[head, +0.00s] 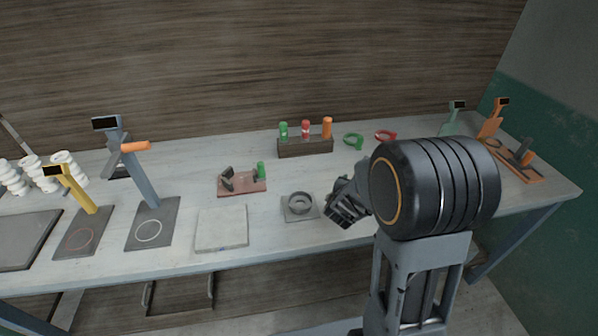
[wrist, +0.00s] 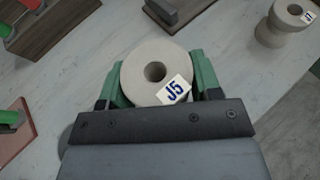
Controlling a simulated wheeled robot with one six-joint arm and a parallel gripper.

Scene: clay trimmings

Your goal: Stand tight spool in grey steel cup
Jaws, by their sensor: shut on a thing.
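My gripper (wrist: 155,90) is shut on a pale spool (wrist: 130,80) with a white label reading J5. Its green fingers press on both sides, and the spool's end face with the round hole points toward the wrist camera. In the head view my gripper (head: 345,210) is at the front of the bench, just right of the grey steel cup. The cup (head: 300,203) is a round ring on a square grey plate and looks empty. The held spool is hidden in the head view, and I cannot make out the cup in the wrist view.
A second labelled pale spool (wrist: 285,22) stands apart in the wrist view. Behind the cup is a wooden rack (head: 305,147) with green, red and orange pieces. A reddish board (head: 242,184) and a pale slab (head: 222,229) lie to the left. Upright stands occupy the far left.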

